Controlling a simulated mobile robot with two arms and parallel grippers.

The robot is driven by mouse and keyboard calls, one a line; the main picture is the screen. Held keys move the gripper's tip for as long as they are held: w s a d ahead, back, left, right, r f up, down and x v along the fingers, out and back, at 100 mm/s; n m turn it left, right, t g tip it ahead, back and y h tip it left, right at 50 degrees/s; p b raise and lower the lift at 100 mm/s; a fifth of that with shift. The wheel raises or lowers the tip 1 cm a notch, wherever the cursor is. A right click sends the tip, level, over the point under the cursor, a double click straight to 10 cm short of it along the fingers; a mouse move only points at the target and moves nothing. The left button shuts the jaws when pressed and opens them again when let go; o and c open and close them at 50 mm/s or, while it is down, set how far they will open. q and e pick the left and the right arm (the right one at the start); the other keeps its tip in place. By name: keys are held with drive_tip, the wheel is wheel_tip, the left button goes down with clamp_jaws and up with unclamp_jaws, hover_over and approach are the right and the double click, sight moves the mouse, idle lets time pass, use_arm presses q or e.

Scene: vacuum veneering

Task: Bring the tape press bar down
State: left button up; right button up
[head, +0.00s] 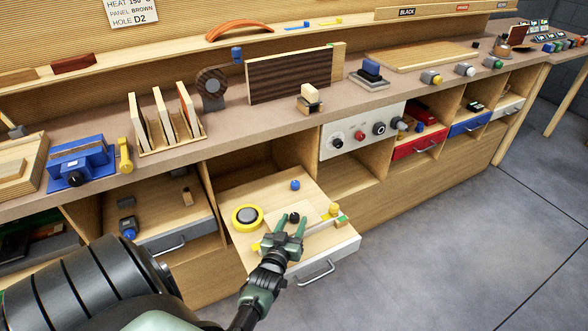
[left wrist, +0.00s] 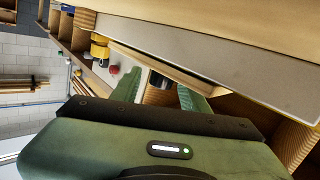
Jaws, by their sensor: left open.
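My left gripper (head: 289,222) is open over the pulled-out drawer (head: 255,190), its two green fingers spread. A dark knob (head: 294,218) shows between the fingertips; I cannot tell whether they touch it. A pale bar (head: 322,227), which looks like the tape press bar, runs right from beside the fingers to a green-marked end; its left part is hidden by the gripper. I cannot tell how high it stands. A yellow knob (head: 334,210) is near its right end. In the left wrist view the open fingers (left wrist: 160,92) have a dark piece (left wrist: 160,79) between them. My right gripper is not in view.
A yellow ring with a grey centre (head: 247,216) and a blue knob (head: 295,185) are on the drawer. The drawer's front handle (head: 317,273) is close to my gripper. The worktop (head: 215,125) overhangs behind, with the control panel (head: 360,130) below its edge.

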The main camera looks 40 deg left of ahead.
use_arm(q)
drive_tip(key=shift+a, duration=0.15)
idle(0.3)
drive_tip(key=shift+s, duration=0.1)
drive_tip(key=v, duration=0.7)
drive_tip(key=shift+s+d+r, duration=0.1)
drive_tip(key=shift+s+d, duration=0.15)
drive_tip(key=shift+s, duration=0.05)
